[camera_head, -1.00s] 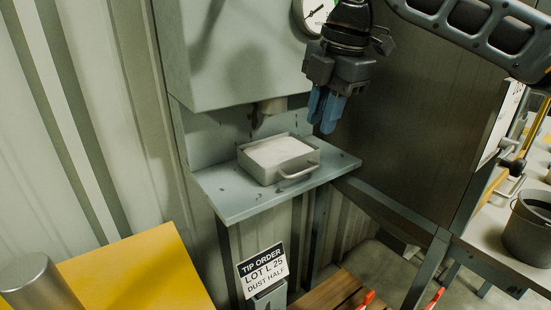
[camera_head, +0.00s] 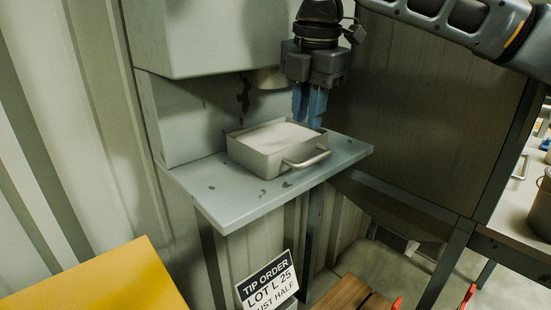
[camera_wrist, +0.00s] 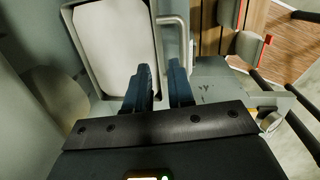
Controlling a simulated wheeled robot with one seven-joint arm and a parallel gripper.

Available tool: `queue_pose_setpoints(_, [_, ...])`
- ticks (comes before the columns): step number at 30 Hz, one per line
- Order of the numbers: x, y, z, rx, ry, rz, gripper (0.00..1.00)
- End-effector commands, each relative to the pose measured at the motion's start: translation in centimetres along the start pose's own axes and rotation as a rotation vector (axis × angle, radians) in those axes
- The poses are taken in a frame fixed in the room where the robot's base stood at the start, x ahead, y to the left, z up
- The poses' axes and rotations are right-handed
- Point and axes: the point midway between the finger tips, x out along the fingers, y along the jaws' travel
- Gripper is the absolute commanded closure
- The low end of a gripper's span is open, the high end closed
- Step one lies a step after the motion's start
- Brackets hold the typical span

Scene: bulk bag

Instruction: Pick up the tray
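The grey metal tray (camera_head: 262,163) sits level on a small shelf, filled with pale material. Its bar handle (camera_head: 309,160) sticks out on the right side. My gripper (camera_head: 308,115) points down with blue fingers above and just behind the tray's right end, apart from it. In the wrist view the tray (camera_wrist: 80,46) lies at the upper left, with the handle (camera_wrist: 187,42) beyond the fingertips. My gripper (camera_wrist: 161,68) is open there, with a clear gap between its fingers and nothing in it.
The grey shelf (camera_head: 225,205) has free room around the tray. A grey housing with a spout (camera_head: 268,78) overhangs the tray's back. A dark panel (camera_head: 420,130) stands at the right. A sign (camera_head: 268,286) stands below, and a yellow surface (camera_head: 95,280) is at the lower left.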

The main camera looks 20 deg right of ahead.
Motion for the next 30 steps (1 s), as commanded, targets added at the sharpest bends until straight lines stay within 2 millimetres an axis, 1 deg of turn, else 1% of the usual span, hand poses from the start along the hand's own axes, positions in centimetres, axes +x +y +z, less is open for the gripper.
queue_pose_setpoints(1, [0.5,-0.1,0.0,0.0,0.0,0.0,0.77])
queue_pose_setpoints(11, [3.5,-0.1,0.0,0.0,0.0,-0.001,0.77])
queue_pose_setpoints(18, [6.8,-0.1,-0.1,0.001,-0.001,-0.001,0.77])
queue_pose_setpoints(21, [7.7,-0.1,-0.1,0.001,-0.001,0.0,0.77])
queue_pose_setpoints(29, [8.1,-0.1,-0.1,0.001,0.0,0.001,0.77])
queue_pose_setpoints(30, [8.1,-0.1,-0.1,0.001,0.0,0.001,0.79])
